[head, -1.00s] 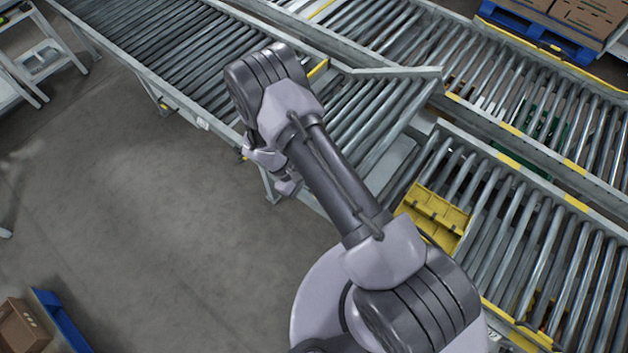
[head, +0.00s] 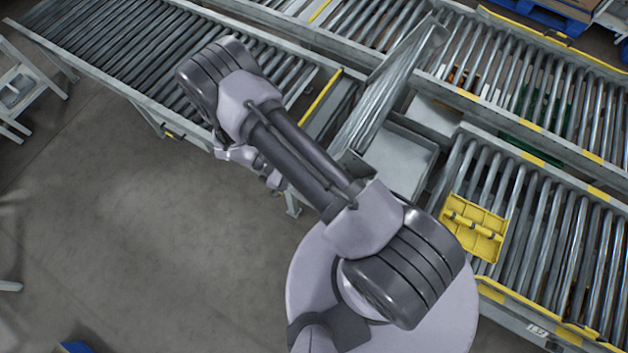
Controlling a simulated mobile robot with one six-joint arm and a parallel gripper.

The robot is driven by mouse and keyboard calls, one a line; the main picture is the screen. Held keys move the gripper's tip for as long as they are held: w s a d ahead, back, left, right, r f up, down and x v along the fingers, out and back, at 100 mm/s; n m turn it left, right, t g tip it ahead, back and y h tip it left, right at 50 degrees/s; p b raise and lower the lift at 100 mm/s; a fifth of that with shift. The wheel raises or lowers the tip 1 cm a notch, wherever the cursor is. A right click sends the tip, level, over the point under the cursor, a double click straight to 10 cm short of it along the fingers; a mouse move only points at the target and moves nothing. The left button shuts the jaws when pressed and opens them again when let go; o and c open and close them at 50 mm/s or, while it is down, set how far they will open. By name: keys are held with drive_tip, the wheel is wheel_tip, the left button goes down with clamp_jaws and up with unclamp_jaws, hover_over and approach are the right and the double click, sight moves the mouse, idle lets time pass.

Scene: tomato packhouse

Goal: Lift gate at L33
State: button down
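The gate (head: 392,85), a hinged roller section between the conveyor runs, stands tilted steeply up and shows nearly edge-on. Below it an open gap exposes a grey metal pan (head: 402,155). No L33 label is readable. My gripper (head: 270,180) is at the near side of the conveyor, left of the gate's near end and largely hidden by my wrist. I cannot tell whether its fingers are open or shut, or whether it touches the gate.
A left roller conveyor (head: 130,92) ends at a yellow-marked edge. A yellow folded part (head: 475,228) lies on the right conveyor (head: 535,333). A white stand (head: 18,88) is at far left.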

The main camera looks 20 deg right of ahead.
drive_tip(key=shift+w+a, duration=0.15)
drive_tip(key=shift+w, duration=0.05)
